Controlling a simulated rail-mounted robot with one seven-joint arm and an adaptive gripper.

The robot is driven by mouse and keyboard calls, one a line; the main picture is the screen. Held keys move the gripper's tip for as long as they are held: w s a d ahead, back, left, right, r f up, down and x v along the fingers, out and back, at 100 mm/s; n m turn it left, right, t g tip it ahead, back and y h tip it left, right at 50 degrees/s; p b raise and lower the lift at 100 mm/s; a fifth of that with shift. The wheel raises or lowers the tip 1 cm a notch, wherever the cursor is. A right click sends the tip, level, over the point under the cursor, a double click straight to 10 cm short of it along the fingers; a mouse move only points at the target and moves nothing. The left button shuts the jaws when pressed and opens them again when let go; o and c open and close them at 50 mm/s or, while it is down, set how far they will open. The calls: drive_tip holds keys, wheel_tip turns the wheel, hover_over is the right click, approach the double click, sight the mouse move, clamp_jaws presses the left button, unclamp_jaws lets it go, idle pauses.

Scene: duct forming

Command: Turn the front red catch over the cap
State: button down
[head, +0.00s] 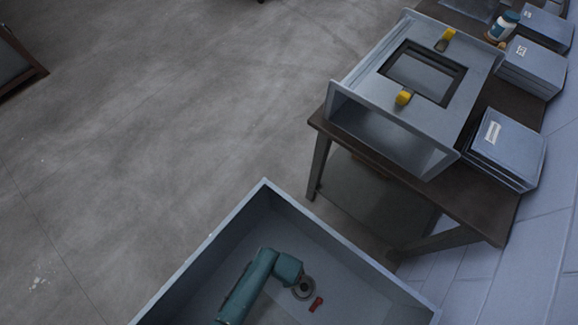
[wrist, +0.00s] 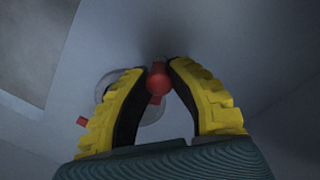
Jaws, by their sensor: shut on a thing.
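A red catch (wrist: 158,84) stands between the fingertips of my gripper (wrist: 161,68) in the wrist view. The yellow and black fingers are shut on its rounded red end. The grey round cap (wrist: 103,87) lies behind the fingers, largely hidden by the left one. A second red catch (wrist: 82,121) pokes out left of that finger. In the head view a round grey part, likely the cap (head: 303,292), and one red catch (head: 317,304) show beside my teal arm. I cannot tell which catch that is. My fingers are not clear there.
My arm reaches into a large open grey duct box (head: 220,228) with raised walls. A dark table (head: 475,205) at the right holds a grey frame with a window and two yellow clamps (head: 404,97), plus stacked grey boxes (head: 505,150).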

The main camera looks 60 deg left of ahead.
drive_tip(key=m+p, duration=0.1)
drive_tip(key=m, duration=0.3)
drive_tip(key=shift+m, duration=0.4)
idle(0.4)
drive_tip(key=c, duration=0.9)
unclamp_jaws()
wheel_tip(320, 180, up, 12)
drive_tip(key=shift+w+a, duration=0.15)
